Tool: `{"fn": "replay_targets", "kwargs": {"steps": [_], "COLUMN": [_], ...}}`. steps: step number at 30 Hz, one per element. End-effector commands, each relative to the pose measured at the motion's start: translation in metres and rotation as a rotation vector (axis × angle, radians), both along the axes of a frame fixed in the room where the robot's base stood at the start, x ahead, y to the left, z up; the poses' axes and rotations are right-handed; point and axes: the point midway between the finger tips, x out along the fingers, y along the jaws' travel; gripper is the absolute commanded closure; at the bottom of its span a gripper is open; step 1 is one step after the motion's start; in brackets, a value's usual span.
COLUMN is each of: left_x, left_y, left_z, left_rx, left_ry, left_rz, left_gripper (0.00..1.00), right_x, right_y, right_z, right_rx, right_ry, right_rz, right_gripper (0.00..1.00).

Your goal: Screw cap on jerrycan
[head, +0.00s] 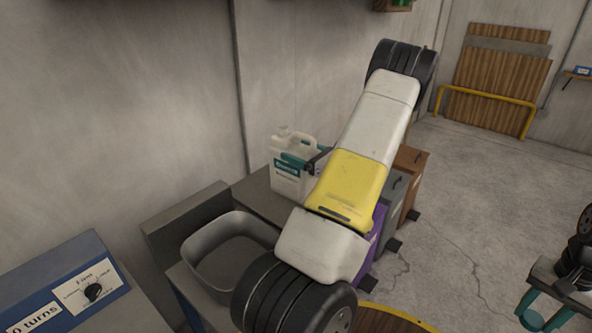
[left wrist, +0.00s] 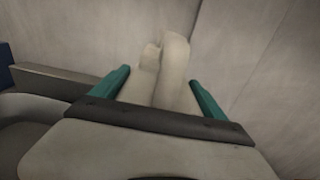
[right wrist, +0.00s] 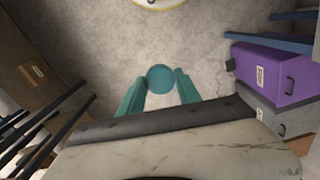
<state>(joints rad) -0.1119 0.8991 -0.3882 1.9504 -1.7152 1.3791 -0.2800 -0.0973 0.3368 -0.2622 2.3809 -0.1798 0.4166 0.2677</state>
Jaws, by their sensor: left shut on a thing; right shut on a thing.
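The white jerrycan (head: 285,181) with a teal label stands upright on a grey surface by the wall. My left gripper (head: 300,160) is shut on its handle; in the left wrist view the pale handle (left wrist: 174,75) is between the teal fingers. My left arm hides part of the jerrycan's surroundings. The round teal cap (right wrist: 161,79) is between the fingertips of my right gripper (right wrist: 158,84), which is shut on it. In the head view the cap (head: 531,320) is low at the right edge, well apart from the jerrycan. The jerrycan's mouth is too small to make out clearly.
A grey basin (head: 212,242) is left of the jerrycan. A blue box with a dial (head: 85,285) is at the lower left. Purple (right wrist: 268,73), grey (head: 390,205) and brown (head: 411,180) boxes stand in a row behind my left arm. Open concrete floor (head: 460,210) is at right.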

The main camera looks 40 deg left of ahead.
Motion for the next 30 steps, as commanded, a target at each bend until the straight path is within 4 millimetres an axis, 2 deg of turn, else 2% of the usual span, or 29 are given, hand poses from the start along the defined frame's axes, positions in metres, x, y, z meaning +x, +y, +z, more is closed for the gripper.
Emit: {"fn": "replay_targets", "kwargs": {"steps": [11, 20, 30], "left_x": [0.0, 0.0, -0.038], "left_y": [0.0, 0.0, -0.039], "left_z": [0.008, 0.037, 0.042], "left_rx": [0.004, 0.004, 0.002], "left_ry": [-0.003, -0.005, 0.0], "left_rz": [0.0, 0.001, -0.003], "left_gripper": [0.89, 0.89, 0.89], "right_x": [0.0, 0.0, 0.0], "right_y": [0.0, 0.0, 0.0], "right_z": [0.0, 0.0, 0.0], "right_rx": [0.0, 0.0, 0.0], "right_ry": [0.0, 0.0, 0.0], "right_rz": [0.0, 0.0, 0.0], "right_gripper": [0.97, 0.97, 0.97]}}
